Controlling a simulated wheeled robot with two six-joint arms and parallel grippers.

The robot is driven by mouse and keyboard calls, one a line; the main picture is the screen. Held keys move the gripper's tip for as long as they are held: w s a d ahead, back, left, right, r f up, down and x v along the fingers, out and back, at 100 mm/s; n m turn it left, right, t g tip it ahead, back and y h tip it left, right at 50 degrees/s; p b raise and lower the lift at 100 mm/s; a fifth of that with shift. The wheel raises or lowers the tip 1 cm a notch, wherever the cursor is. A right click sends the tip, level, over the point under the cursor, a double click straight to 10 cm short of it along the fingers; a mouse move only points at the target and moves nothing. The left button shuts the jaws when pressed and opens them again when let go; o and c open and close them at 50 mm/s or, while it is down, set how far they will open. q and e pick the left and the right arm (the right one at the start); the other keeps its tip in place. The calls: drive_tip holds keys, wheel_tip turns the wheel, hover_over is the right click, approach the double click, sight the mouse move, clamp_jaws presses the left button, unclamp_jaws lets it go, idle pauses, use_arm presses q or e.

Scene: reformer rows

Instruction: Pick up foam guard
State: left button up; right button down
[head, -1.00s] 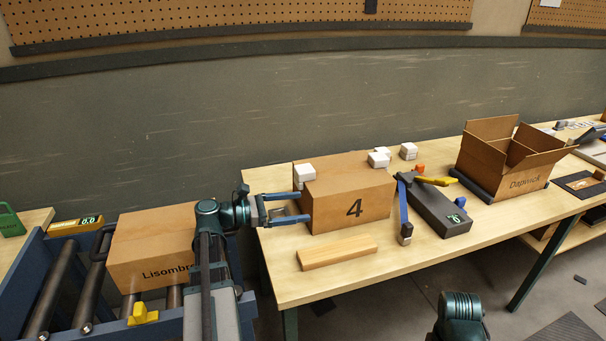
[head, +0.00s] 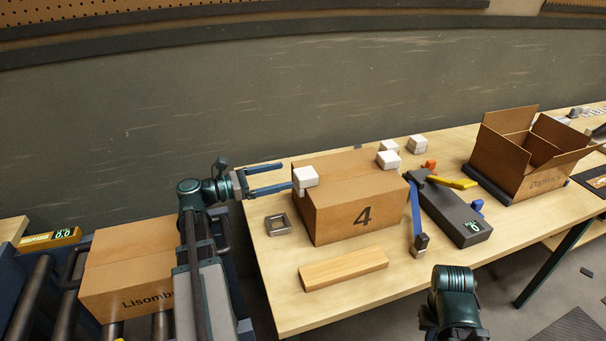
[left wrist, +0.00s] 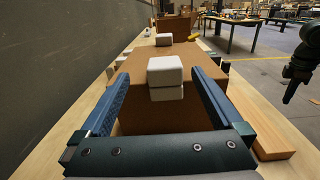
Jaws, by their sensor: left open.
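A white foam guard (head: 305,178) sits at the top left edge of the brown carton marked 4 (head: 335,222). My left gripper (head: 287,176) is open and empty just left of this guard, with its fingers pointing at it. In the left wrist view the guard (left wrist: 165,71) appears centred ahead between the two spread blue fingers, and I see no contact. Another white guard (head: 388,159) is on the carton's right side, and one more (head: 417,145) stands behind on the table. My right gripper is not shown; only a dark part of my right arm appears.
A wooden bar (head: 343,268) lies in front of the carton. A grey metal square (head: 278,224) lies left of it. A dark scale (head: 455,215) and a blue-handled tool (head: 416,215) are on the right. An open carton (head: 520,178) stands farther right. Another carton (head: 125,265) is on the rollers.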

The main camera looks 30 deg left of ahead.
sight(296, 177)
use_arm(q)
drive_tip(key=shift+d+f+b+x, duration=0.1)
drive_tip(key=shift+f+b+x, duration=0.05)
drive_tip(key=shift+x, duration=1.1)
drive_tip(key=shift+d+f+b+x, duration=0.1)
drive_tip(key=shift+f+b+x, duration=0.05)
drive_tip(key=shift+x, duration=1.15)
drive_tip(key=shift+d+f+b+x, duration=0.1)
drive_tip(key=shift+f+b+x, duration=0.05)
drive_tip(key=shift+x, duration=1.1)
drive_tip(key=shift+s+a, duration=0.1)
drive_tip(key=shift+s, duration=0.15)
drive_tip(key=c, duration=1.3)
